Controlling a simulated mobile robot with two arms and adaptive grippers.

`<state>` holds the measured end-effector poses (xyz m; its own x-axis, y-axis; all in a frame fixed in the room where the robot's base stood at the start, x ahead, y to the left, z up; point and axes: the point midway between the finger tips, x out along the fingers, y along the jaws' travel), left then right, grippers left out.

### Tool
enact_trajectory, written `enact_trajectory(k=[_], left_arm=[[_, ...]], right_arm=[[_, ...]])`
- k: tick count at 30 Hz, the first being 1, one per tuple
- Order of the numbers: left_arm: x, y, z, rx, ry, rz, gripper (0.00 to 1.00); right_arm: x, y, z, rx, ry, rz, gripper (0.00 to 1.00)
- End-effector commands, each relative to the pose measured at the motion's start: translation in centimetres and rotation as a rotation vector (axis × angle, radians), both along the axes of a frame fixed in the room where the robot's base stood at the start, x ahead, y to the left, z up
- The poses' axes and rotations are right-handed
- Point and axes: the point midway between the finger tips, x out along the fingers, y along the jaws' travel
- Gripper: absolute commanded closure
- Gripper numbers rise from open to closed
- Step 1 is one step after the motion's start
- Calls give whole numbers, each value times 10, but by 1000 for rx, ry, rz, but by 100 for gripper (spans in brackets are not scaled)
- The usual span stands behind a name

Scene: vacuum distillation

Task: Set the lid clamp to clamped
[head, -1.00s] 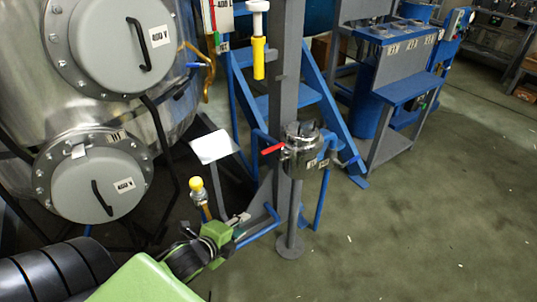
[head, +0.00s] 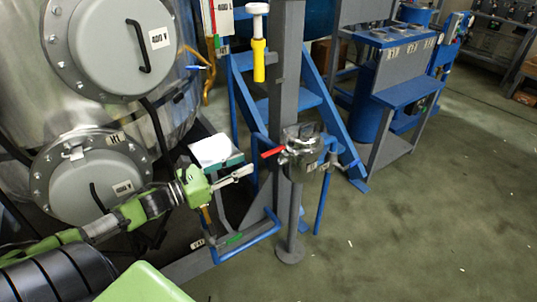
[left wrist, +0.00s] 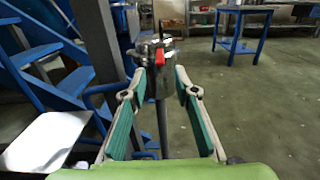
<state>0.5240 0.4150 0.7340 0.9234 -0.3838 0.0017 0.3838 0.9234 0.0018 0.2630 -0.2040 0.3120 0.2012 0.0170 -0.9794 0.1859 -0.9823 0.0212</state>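A small metal vessel (head: 305,160) with a lid stands on a thin post at the centre of the head view. A red lever (head: 271,152), apparently the lid clamp's handle, sticks out from its left side. My left gripper (head: 247,171) is just left of and slightly below the red lever, apart from it. In the left wrist view, the red lever (left wrist: 159,55) shows beyond and between the fingertips. The gripper (left wrist: 161,76) is open, with nothing between its fingers. My right gripper is in neither view.
A grey column (head: 287,85) and blue stairs (head: 318,98) stand behind the vessel. A yellow-handled part (head: 258,60) hangs above it. A white sheet (head: 214,149) lies behind my left gripper. A large steel tank (head: 65,112) is at left.

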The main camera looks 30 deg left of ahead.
Motion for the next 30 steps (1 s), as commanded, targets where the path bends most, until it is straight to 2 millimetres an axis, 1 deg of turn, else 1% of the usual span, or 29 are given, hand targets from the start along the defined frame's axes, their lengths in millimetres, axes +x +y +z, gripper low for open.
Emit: enact_trajectory(k=[1,6,15,21,30], left_arm=[[10,-4,0,1,-5,-2,72],[36,-14,0,1,-3,1,72],[74,-30,0,0,-1,1,72],[88,-36,0,-1,0,2,72],[91,-38,-1,-1,3,2,72]], right_arm=[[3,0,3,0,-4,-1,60],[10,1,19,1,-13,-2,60],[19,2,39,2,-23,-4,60],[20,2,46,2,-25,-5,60],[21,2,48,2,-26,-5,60]])
